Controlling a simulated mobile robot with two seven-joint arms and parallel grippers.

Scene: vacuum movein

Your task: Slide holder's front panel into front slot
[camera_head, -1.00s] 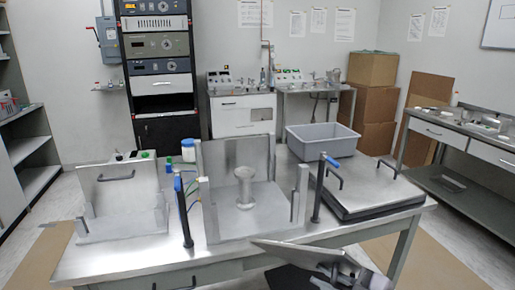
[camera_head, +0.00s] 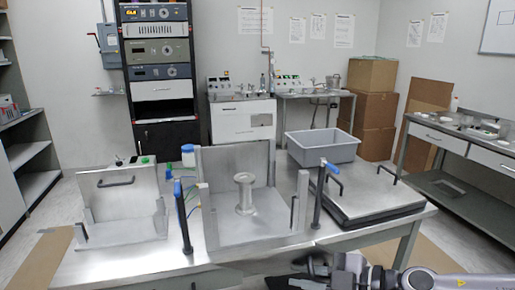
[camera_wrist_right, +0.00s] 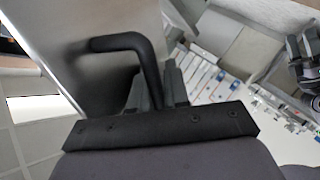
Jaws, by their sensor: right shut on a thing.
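The metal holder (camera_head: 262,226) stands on the table with a tall back panel (camera_head: 228,163). Its front is open between a left post (camera_head: 208,216) and a right post (camera_head: 301,200). A spool-shaped metal part (camera_head: 245,194) stands upright inside it. My right gripper (camera_head: 312,264) is in front of the table, right of the holder's middle. In the right wrist view the gripper (camera_wrist_right: 160,88) is shut on the black handle (camera_wrist_right: 118,42) of a flat metal panel (camera_wrist_right: 95,20). In the head view the panel is hard to make out, seemingly near edge-on. My left gripper is not in view.
A blue-topped post (camera_head: 183,218) stands left of the holder and another (camera_head: 320,200) at its right. A similar metal holder (camera_head: 122,222) stands at the left. A metal lid with handles (camera_head: 375,193) and a grey bin (camera_head: 322,147) occupy the right side.

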